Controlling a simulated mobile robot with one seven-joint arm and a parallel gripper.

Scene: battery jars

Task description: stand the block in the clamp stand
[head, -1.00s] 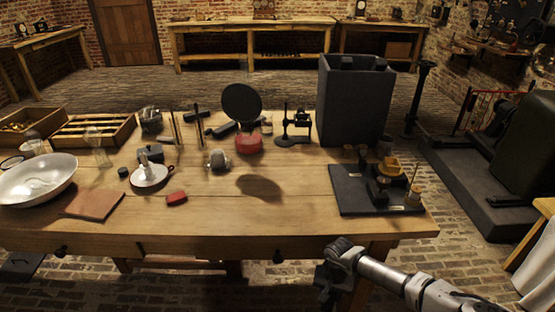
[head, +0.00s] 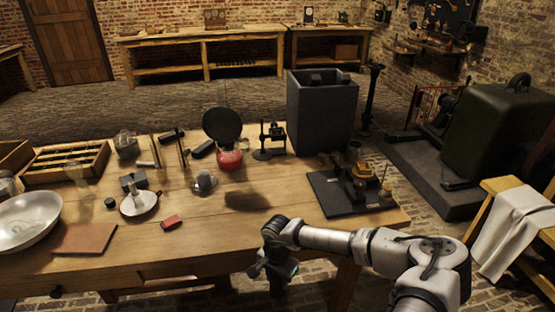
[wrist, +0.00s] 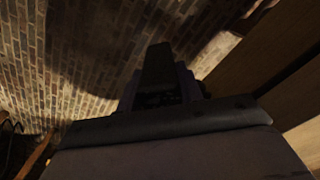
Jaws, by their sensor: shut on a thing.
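My gripper (head: 277,273) hangs in front of the table's front edge, low and pointing down. It is shut on a dark thing that I take for the block; in the head view it is mostly hidden by the wrist. In the wrist view, a dark blocky shape (wrist: 158,72) shows at the gripper over brick floor, too dim to separate clearly from the fingers. A small black stand with an upright and a side arm (head: 270,142), likely the clamp stand, stands on the table's far side, left of the large grey jar. My gripper is well apart from it.
A black board with small fittings (head: 335,205) lies at the right end. A red lamp with a dark disc (head: 229,158), a small red block (head: 172,222) and a candle dish (head: 139,205) stand leftward. The front middle tabletop is clear.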

